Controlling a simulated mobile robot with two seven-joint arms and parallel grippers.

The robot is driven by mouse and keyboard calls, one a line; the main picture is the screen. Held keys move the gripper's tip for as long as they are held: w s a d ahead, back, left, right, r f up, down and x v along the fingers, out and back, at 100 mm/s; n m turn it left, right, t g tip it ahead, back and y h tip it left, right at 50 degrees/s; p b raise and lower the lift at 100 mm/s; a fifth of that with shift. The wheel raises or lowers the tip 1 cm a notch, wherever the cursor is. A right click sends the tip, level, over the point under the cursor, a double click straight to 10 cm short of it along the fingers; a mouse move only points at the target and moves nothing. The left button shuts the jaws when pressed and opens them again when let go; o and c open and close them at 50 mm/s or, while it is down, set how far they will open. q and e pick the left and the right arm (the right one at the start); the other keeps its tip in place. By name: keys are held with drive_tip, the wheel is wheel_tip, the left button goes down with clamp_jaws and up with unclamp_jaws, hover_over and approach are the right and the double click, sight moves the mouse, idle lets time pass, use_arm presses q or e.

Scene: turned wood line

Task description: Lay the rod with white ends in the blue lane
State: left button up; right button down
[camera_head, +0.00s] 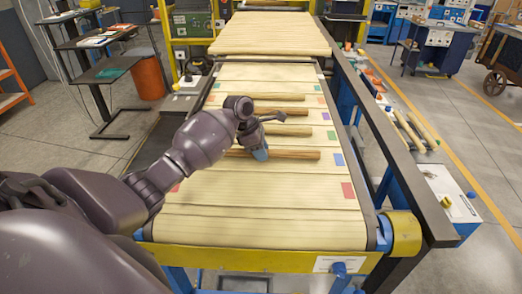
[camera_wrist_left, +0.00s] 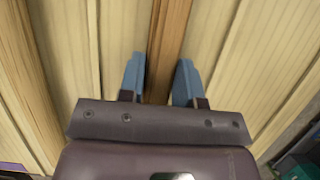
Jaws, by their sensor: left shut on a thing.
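My left gripper (camera_head: 260,152) reaches down onto a brown rod (camera_head: 300,155) on the slatted belt (camera_head: 260,215). In the left wrist view its blue fingers (camera_wrist_left: 159,80) stand on either side of the brown rod (camera_wrist_left: 170,35) and are shut on it. No white ends can be made out on this rod; its left part is partly hidden by the arm. My right gripper is not in view.
A dark rail (camera_head: 375,120) runs along the belt's right side. Beyond it are loose rods (camera_head: 410,131) on a side surface. The near end of the belt is bare. A yellow beam (camera_head: 260,260) crosses the front.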

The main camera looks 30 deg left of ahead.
use_arm(q)
drive_tip(key=shift+s+f, duration=0.25)
drive_tip(key=shift+f, duration=0.35)
drive_tip(key=o, duration=1)
drive_tip(key=shift+d+f, duration=0.1)
drive_tip(key=shift+f, duration=0.15)
drive_tip(key=shift+w+r, duration=0.15)
drive_tip(key=shift+r, duration=0.35)
drive_tip(key=v, duration=1.3)
drive_tip(key=shift+w+b, duration=0.35)
